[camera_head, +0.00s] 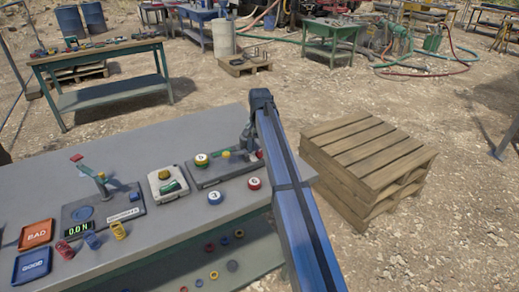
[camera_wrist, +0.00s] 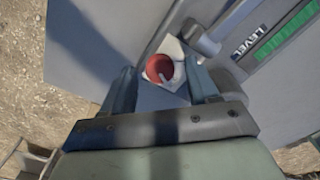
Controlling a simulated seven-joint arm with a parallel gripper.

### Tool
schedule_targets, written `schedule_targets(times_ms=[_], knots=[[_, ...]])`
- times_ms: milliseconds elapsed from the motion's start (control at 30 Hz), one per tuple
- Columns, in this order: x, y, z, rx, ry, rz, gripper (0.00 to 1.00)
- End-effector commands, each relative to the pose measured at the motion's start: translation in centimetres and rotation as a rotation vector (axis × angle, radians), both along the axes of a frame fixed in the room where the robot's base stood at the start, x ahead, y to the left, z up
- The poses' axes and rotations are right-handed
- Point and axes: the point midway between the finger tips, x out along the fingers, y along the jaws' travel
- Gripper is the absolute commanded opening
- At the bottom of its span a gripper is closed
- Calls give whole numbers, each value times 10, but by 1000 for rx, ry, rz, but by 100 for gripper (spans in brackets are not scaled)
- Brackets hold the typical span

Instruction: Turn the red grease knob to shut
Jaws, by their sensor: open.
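The red grease knob (camera_wrist: 162,67) shows in the wrist view as a round red cap with a pale mark at its lower edge, on a whitish body. My gripper (camera_wrist: 163,84) is open, with one finger on each side of the knob; I cannot tell whether either finger touches it. In the head view my gripper (camera_head: 250,136) is low at the right end of the grey bench, over a grey plate (camera_head: 210,177) of fittings. I cannot clearly make out the knob there.
A panel marked LEVEL with a green strip (camera_wrist: 285,38) lies right of my gripper in the wrist view. The grey bench (camera_head: 160,235) also holds a white-and-green device (camera_head: 167,184), numbered balls, and BAD (camera_head: 36,233) and GOOD (camera_head: 32,265) trays. Wooden pallets (camera_head: 365,160) stand to the right.

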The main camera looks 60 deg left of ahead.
Motion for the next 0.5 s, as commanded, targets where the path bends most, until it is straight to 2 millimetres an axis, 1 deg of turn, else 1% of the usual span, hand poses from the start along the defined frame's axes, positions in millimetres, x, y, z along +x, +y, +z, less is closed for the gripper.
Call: schedule_targets(times_ms=[100,367,500], knots=[[0,0,-3,0,0,0,60],[0,0,-4,0,0,0,60],[0,0,-4,0,0,0,46]])
